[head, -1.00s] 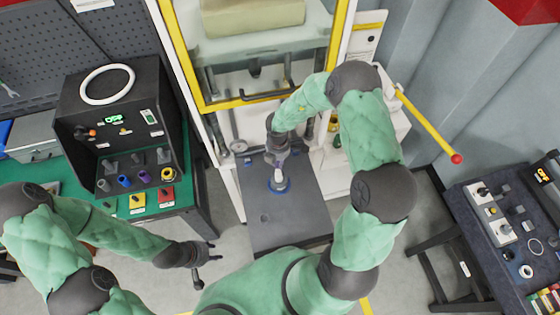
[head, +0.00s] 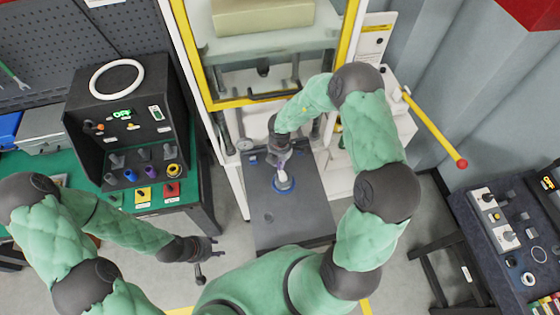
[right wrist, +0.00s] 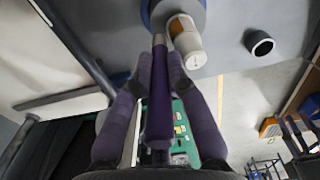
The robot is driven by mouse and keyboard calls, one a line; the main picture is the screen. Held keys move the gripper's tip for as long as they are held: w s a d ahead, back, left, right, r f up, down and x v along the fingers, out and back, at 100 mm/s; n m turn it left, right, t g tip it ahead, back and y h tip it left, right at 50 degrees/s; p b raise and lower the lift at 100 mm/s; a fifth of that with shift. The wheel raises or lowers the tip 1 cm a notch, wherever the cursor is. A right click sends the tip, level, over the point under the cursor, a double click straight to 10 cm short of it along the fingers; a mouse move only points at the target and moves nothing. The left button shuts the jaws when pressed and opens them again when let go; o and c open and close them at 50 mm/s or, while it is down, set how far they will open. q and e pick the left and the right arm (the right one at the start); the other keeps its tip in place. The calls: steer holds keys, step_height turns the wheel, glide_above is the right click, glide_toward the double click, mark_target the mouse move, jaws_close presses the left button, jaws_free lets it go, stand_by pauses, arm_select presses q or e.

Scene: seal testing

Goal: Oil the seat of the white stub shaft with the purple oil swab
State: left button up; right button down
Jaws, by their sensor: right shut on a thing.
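The white stub shaft (head: 283,176) stands in a blue ring (head: 285,186) on the dark table in the head view. In the right wrist view it is a white cylinder (right wrist: 188,44) with a tan band. My right gripper (head: 281,160) is shut on the purple oil swab (right wrist: 158,105), whose handle lies between the fingers. The swab's narrow end is right beside the shaft in the right wrist view; I cannot tell whether they touch. My left gripper (head: 207,258) is empty, with its fingers apart, low and left of the dark table.
The dark table (head: 285,220) is mostly bare, under a yellow-framed press (head: 262,100). A black panel with several coloured plugs (head: 125,130) stands on the left bench. A yellow lever (head: 432,132) juts out at the right, above another bench with parts.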

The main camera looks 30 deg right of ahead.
steer(key=shift+a, duration=0.1)
steer(key=shift+s+a, duration=0.2)
steer(key=shift+a, duration=0.3)
steer(key=shift+s, duration=0.1)
steer(key=shift+s+a, duration=0.25)
steer(key=shift+a, duration=0.05)
steer(key=shift+r+p, duration=0.15)
steer(key=shift+p, duration=0.15)
steer(key=shift+d, duration=0.1)
steer(key=shift+p, duration=0.3)
stand_by(0.3)
steer(key=shift+s+a, duration=0.3)
steer(key=shift+s, duration=0.15)
